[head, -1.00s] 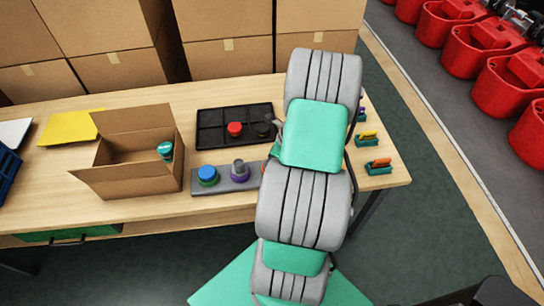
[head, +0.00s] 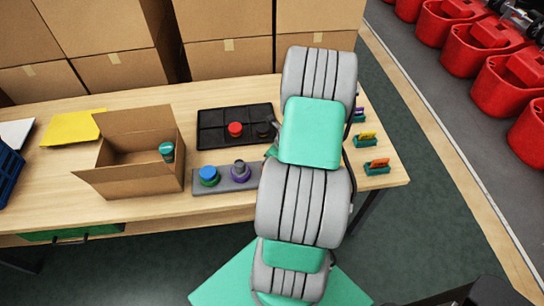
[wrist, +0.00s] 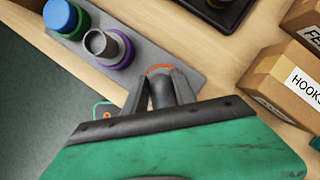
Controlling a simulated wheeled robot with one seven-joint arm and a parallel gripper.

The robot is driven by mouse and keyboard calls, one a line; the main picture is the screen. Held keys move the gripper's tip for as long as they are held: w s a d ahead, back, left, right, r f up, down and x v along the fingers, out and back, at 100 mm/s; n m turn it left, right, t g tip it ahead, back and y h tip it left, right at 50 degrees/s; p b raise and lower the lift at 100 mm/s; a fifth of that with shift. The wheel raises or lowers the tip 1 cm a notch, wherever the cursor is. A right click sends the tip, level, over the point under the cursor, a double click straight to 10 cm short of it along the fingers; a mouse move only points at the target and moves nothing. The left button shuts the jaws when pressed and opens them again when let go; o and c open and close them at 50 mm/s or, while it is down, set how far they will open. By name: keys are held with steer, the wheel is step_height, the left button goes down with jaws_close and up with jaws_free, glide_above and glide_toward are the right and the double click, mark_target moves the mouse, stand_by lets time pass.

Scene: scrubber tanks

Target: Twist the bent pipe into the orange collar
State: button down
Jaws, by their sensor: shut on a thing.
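The orange collar (wrist: 158,68) shows in the wrist view as a thin arc at the right part of the grey base strip (wrist: 195,75), just beyond my fingertips. My gripper (wrist: 160,84) is over the strip, its dark fingers shut on a grey piece, which I take for the bent pipe (wrist: 161,92). Most of that piece is hidden by the fingers and gripper body. I cannot tell how far it sits in the collar. In the head view my arm hides the collar and pipe.
The strip also holds a grey tube in a purple collar (head: 241,172) and a blue cap on a green collar (head: 208,176). A black tray (head: 208,117) with a red-topped part lies behind. An open carton (head: 130,177) stands left. Labelled boxes (wrist: 285,82) show right in the wrist view.

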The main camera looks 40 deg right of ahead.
stand_by(0.3)
steer(key=shift+m+h+p, duration=0.35)
steer(key=shift+m+h, duration=0.05)
steer(key=shift+m, duration=0.5)
steer(key=shift+m+h+p, duration=0.3)
steer(key=shift+m+p, duration=0.05)
steer(key=shift+m, duration=0.35)
steer(key=shift+f+b, duration=0.4)
steer(key=shift+f, duration=0.05)
steer(key=shift+d, duration=0.1)
steer(key=c, duration=0.9)
jaws_free()
steer(key=shift+o, duration=0.4)
